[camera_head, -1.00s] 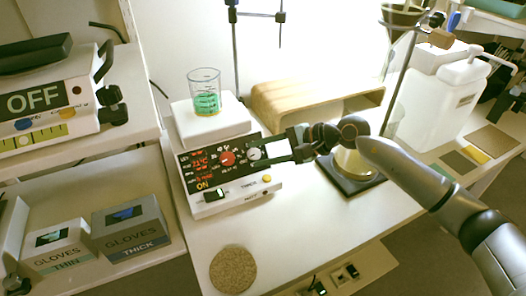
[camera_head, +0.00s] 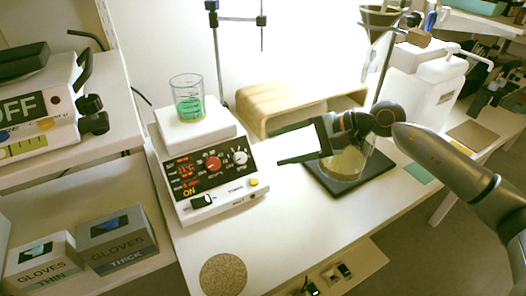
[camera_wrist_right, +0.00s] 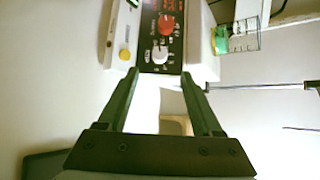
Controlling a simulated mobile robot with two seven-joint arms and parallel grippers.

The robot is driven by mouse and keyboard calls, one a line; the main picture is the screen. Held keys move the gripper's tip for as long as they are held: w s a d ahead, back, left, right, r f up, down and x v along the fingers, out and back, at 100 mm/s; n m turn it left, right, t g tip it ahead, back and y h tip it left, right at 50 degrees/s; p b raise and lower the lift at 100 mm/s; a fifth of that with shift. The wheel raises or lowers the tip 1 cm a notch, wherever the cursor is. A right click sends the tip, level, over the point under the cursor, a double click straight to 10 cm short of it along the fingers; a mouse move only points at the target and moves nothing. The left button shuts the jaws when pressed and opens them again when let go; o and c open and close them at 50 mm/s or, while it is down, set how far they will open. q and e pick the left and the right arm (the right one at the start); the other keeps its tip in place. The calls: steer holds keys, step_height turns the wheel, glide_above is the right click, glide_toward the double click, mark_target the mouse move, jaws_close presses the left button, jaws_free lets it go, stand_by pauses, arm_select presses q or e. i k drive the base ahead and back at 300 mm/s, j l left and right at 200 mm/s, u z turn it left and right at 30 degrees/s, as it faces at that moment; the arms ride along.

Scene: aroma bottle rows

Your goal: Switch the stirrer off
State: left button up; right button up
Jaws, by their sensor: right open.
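The stirrer (camera_head: 190,131) is a white device with a black front panel, a red knob (camera_head: 213,163), a white knob (camera_head: 239,156), red readouts and a lit "ON" label. A black rocker switch (camera_head: 202,201) and a yellow button (camera_head: 253,182) sit on its lower front ledge. A glass beaker (camera_head: 188,102) with green liquid stands on its top plate. My right gripper (camera_head: 279,148) is open and empty, just right of the panel and apart from it. In the right wrist view, the white knob (camera_wrist_right: 160,53) lies beyond the open fingers (camera_wrist_right: 160,80). My left gripper is not in view.
A wooden stand (camera_head: 262,121) and a flask on a dark plate (camera_head: 372,180) are behind and below my right arm. A cork mat (camera_head: 223,275) lies at the front. Glove boxes (camera_head: 118,240) and a device marked "OFF" (camera_head: 30,108) are left.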

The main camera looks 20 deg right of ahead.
mark_target(202, 202)
steer(key=k, duration=1)
